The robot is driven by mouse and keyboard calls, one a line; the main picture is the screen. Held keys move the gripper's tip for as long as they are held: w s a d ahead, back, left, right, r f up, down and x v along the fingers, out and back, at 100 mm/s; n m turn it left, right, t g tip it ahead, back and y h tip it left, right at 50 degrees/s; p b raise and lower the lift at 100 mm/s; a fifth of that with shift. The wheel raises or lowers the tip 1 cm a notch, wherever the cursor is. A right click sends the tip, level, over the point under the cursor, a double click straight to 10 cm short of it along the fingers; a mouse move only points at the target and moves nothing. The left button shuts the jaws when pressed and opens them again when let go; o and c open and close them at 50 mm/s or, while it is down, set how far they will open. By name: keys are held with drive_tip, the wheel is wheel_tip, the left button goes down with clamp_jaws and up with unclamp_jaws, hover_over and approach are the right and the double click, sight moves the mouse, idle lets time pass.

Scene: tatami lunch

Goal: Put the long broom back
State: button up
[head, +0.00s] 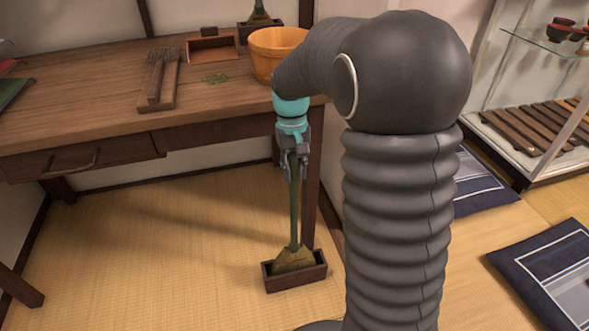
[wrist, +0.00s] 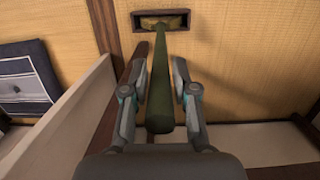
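The long broom has a dark green handle (head: 294,205) and a brownish-green brush head (head: 294,260). It stands nearly upright with its head in a small dark wooden box (head: 295,282) on the floor. My gripper (head: 296,172) points down over the handle's upper end. In the wrist view the handle (wrist: 159,90) runs between the two fingers of my gripper (wrist: 159,70), with a gap on both sides. The gripper is open and does not hold the broom. In that view the box (wrist: 143,30) shows at the top, around the brush head.
A wooden desk (head: 100,107) stands close behind and left, its leg (head: 311,190) beside the broom. On it are an orange bucket (head: 275,52), a wooden rack (head: 157,85) and a small tray (head: 208,52). Cushions (head: 550,262) lie on the right; the tatami (head: 150,240) front left is clear.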

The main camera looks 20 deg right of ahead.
drive_tip(key=shift+o, duration=1.2)
